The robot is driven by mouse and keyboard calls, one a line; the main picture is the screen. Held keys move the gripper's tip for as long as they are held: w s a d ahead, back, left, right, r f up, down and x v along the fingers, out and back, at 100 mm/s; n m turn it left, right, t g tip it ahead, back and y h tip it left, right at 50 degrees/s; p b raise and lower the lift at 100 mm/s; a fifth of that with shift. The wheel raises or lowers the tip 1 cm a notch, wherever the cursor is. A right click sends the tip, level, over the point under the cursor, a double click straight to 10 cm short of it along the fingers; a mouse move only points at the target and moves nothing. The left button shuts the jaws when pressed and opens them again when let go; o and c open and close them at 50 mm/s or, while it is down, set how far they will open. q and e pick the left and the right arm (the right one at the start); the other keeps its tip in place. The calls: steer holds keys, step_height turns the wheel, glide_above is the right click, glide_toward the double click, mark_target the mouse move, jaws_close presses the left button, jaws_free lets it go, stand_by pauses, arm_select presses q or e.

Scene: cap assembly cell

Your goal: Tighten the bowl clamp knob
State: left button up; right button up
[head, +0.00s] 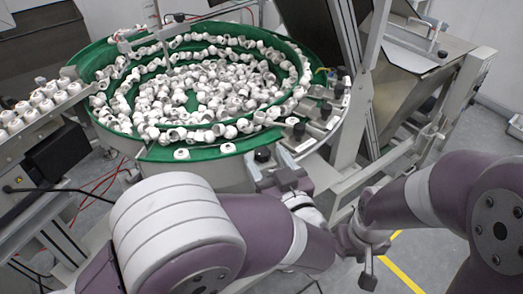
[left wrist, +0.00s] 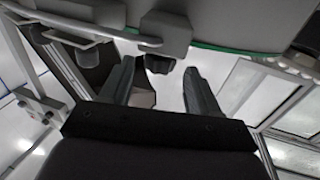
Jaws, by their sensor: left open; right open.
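The green vibratory bowl (head: 226,149) is full of white caps and has several dark clamp knobs along its near right rim. The nearest dark knob (head: 262,154) stands just beyond my left gripper (head: 275,174). In the left wrist view a dark knob (left wrist: 160,64) lies between the far ends of the two spread fingers of my left gripper (left wrist: 160,82), with space on either side. The gripper is open and I see no contact with the knob. My right gripper (head: 366,268) is open and points down, apart from the bowl, with nothing seen in it.
More dark knobs, one at the right rim (head: 298,131), sit on metal clamps. A feed track with caps (head: 38,105) is at the left. A metal frame and hopper (head: 410,80) stand at the right. Open floor with a yellow line (head: 402,275) lies at lower right.

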mark_target(265, 157)
arm_select(q)
steer(key=shift+x, duration=1.6)
steer(key=shift+d, duration=0.1)
steer(key=c, duration=0.9)
steer(key=shift+c, duration=0.2)
